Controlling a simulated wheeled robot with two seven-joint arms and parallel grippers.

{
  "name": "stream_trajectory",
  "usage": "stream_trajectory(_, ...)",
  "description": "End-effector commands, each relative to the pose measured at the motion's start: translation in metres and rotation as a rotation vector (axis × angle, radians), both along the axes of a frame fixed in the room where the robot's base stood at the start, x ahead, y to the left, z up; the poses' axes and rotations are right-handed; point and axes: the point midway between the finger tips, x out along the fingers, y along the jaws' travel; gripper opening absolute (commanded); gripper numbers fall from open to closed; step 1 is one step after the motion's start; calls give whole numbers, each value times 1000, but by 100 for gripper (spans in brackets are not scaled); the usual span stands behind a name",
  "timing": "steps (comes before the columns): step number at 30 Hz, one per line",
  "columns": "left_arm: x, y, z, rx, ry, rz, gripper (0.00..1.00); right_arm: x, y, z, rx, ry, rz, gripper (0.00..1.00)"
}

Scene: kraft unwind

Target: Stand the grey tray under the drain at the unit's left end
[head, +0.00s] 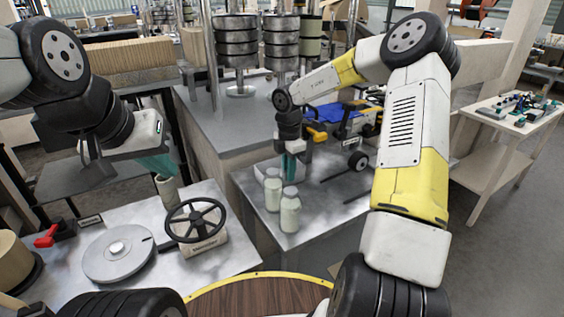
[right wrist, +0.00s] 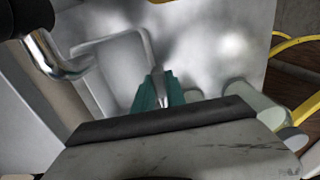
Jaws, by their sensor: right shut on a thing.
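The grey tray (head: 261,170) is a shallow, light grey open box on the metal table, partly hidden behind two jars in the head view. It also shows in the right wrist view (right wrist: 112,62), left of the fingers. My right gripper (head: 289,168) points down with teal fingers (right wrist: 160,92), shut on the tray's near-right wall. A shiny bent metal pipe (right wrist: 62,58), which looks like the drain, ends close to the tray's left side. My left gripper (head: 158,165) hangs over the left bench by a pale cylinder; its finger gap is unclear.
Two pale lidded jars (head: 289,211) stand just in front of the tray. A black handwheel (head: 196,221) and a round metal disc (head: 118,254) are on the left bench. A blue and yellow machine (head: 345,122) stands behind right. The table's front right is clear.

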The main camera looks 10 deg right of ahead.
Motion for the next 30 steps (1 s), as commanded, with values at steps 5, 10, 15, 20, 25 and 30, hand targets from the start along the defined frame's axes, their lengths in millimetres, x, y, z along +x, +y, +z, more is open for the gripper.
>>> stream_trajectory(5,0,0,0,0,0,0,0,0,0,-2,0,0,0,0)
stream_trajectory(10,0,0,0,0,0,0,0,0,0,-2,0,0,-1,38)
stream_trajectory(15,0,0,0,0,0,0,0,0,0,-2,0,0,-1,38)
stream_trajectory(20,0,0,0,0,0,0,0,0,0,1,0,-1,-1,38)
stream_trajectory(25,0,0,0,0,0,0,0,1,-1,24,-1,-5,-3,38)
stream_trajectory(30,0,0,0,0,0,0,0,1,-1,62,0,-5,-3,38)
